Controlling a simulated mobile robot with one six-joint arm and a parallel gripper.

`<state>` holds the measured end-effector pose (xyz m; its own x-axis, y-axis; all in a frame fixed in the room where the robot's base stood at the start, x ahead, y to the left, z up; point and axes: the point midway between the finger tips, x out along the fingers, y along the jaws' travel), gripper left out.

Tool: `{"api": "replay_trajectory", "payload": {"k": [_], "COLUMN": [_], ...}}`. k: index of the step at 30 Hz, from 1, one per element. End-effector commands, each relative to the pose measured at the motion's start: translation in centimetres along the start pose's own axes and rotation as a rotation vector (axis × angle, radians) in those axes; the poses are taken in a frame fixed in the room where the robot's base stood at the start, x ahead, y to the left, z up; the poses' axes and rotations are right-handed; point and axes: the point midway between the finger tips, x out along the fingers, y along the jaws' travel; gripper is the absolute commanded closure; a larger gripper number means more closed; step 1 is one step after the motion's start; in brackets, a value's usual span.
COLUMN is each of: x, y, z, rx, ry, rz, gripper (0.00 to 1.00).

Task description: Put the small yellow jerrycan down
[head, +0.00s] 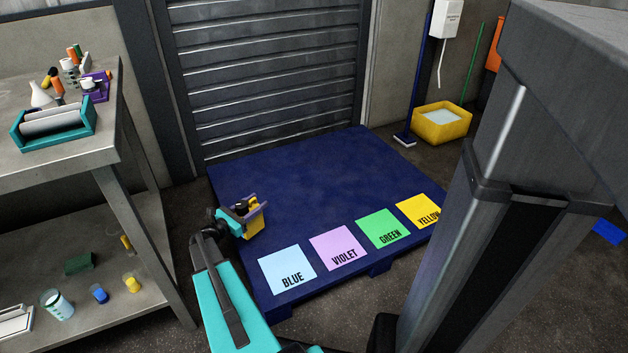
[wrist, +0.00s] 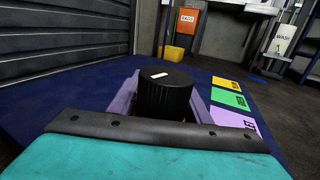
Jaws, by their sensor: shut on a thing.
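The small yellow jerrycan (head: 255,224) is held in my gripper (head: 246,208) over the left part of the blue pallet (head: 300,175). I cannot tell whether its base touches the pallet. In the wrist view its black cap (wrist: 165,93) faces the camera, between the purple jaws of my gripper (wrist: 166,108); most of its body is hidden. The pallet's front edge carries a blue card (head: 287,265), a violet card (head: 336,246), a green card (head: 382,227) and a yellow card (head: 419,208). The jerrycan is behind and left of the blue card.
A steel bench (head: 60,165) with labware stands at the left, near my arm. A shutter (head: 265,70) closes off the back. A yellow tub (head: 441,122) and a blue broom (head: 405,138) stand behind the pallet at the right. The pallet's middle is bare.

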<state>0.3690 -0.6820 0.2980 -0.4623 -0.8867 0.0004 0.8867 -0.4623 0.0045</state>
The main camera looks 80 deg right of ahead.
Motion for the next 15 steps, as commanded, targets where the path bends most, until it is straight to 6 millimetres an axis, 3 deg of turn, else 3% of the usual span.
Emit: {"api": "replay_trajectory", "payload": {"k": [15], "x": [1.05], "y": [-0.44], "z": [-0.17], "rx": [0.000], "ry": [-0.003], "rz": [-0.010], "gripper": [1.00]}}
